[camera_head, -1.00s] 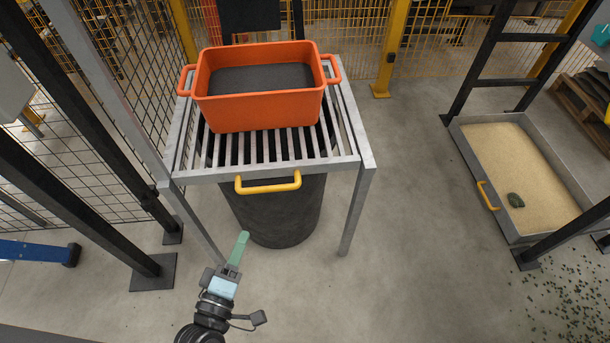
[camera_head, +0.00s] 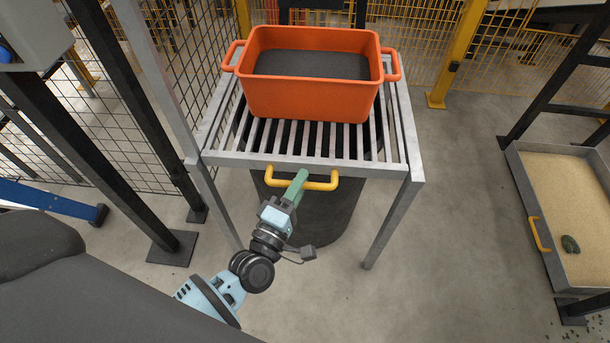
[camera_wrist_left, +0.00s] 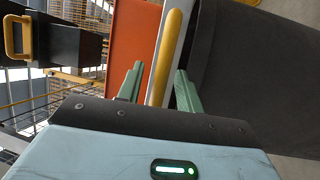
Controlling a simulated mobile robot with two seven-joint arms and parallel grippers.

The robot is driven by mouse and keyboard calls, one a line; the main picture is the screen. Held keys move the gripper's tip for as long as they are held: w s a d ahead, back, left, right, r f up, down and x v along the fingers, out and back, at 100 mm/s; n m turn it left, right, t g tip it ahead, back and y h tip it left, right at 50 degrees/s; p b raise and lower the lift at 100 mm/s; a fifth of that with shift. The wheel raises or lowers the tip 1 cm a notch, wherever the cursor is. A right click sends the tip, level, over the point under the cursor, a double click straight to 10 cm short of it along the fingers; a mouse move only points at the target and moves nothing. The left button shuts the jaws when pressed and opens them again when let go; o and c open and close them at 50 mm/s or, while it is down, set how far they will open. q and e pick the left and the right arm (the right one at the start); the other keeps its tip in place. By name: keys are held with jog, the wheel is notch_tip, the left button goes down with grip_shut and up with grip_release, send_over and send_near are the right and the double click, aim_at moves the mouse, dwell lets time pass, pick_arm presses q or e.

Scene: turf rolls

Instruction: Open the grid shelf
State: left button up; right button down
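The grid shelf (camera_head: 230,160) is a grey metal frame of parallel bars with a yellow handle (camera_head: 322,185) on its front edge. My left gripper (camera_head: 300,178) is at the handle, over its left half in the head view. In the left wrist view the gripper (camera_wrist_left: 158,88) has its two green fingers spread, with the yellow handle (camera_wrist_left: 167,60) running between them. There are gaps beside the handle, so the fingers look open around it. My right gripper is not in view.
An orange tub (camera_head: 310,98) with dark contents stands on the grid. A dark barrel (camera_head: 325,220) stands beneath it. A sand tray (camera_head: 520,185) lies on the right. A mesh fence and dark posts stand left. Floor between shelf and tray is clear.

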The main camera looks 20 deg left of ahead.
pick_arm(q)
jog(key=shift+x, duration=1.25)
jog(key=shift+r, duration=0.1)
grip_shut()
